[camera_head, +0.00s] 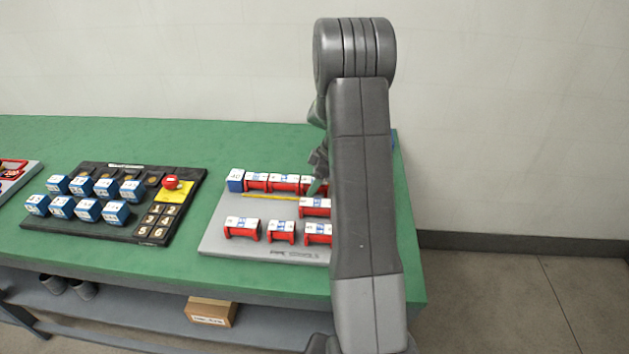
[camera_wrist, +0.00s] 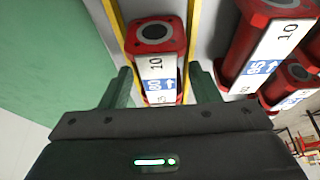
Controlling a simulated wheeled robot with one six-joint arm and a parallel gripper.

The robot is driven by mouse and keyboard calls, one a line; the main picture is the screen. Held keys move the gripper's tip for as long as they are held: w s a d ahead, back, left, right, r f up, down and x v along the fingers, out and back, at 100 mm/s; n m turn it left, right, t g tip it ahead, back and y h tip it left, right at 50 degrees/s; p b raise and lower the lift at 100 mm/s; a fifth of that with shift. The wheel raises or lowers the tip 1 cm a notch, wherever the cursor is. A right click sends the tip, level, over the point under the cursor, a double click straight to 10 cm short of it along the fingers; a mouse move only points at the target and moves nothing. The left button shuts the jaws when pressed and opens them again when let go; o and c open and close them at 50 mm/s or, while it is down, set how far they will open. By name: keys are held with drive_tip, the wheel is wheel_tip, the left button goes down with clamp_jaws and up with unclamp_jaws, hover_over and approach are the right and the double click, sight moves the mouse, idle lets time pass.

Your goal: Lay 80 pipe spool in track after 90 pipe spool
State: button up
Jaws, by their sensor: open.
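A red pipe spool with a white and blue label that seems to read 80 (camera_wrist: 155,66) lies between two yellow rails (camera_wrist: 115,20) of the track in the wrist view. My gripper (camera_wrist: 162,82) is open, with one green finger on each side of this spool. In the head view my gripper (camera_head: 318,187) is low at the right part of the back row, partly hidden by my arm. This row on the grey board (camera_head: 215,232) has a blue end block (camera_head: 236,180) and red spools (camera_head: 284,183) to its right. I cannot read which is the 90 spool.
Loose red spools stand in front of the track, including one at the left (camera_head: 242,229) and one near my arm (camera_head: 315,207). Another, labelled perhaps 95 (camera_wrist: 262,50), stands close right of the rail. A black panel with blue blocks (camera_head: 88,210) is farther left.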

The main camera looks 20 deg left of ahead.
drive_tip(key=b+v, duration=0.1)
drive_tip(key=v, duration=1.1)
drive_tip(key=shift+w, duration=0.1)
drive_tip(key=p+x, duration=0.1)
drive_tip(key=x, duration=1.1)
drive_tip(key=shift+r, duration=1.45)
